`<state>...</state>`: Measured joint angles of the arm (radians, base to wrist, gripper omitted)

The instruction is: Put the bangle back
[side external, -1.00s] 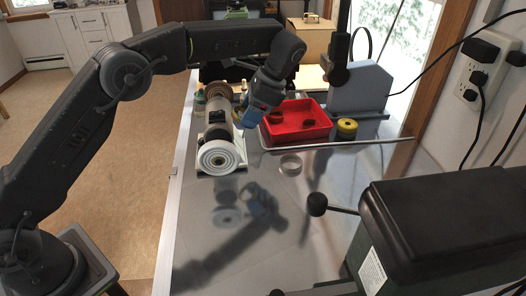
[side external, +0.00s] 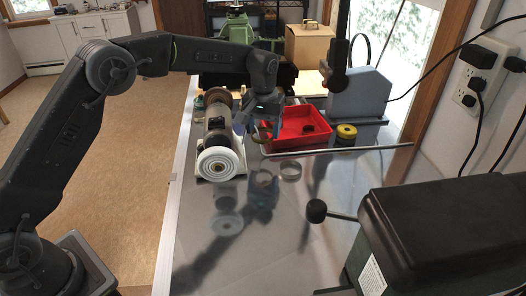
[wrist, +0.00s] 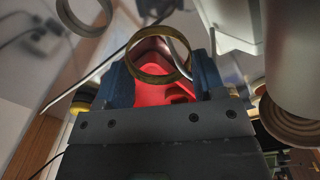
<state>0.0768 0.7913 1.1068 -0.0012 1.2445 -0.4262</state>
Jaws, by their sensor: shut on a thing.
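The bangle is a thin brass-coloured ring, held upright between the blue fingertips of my gripper in the wrist view (wrist: 158,78). In the side view my gripper (side external: 262,132) is just left of the red tray (side external: 290,147), above the bench. The bangle shows there only as a small brownish curve at the fingertips. The red tray also shows beyond the ring in the wrist view (wrist: 150,97). A dark small piece (side external: 308,128) lies inside the tray. I cannot tell whether the bangle is over the tray's edge or beside it.
A polishing machine with a white wheel (side external: 217,166) stands close left of my gripper. A silver ring (side external: 290,170) lies on the bench in front of the tray.

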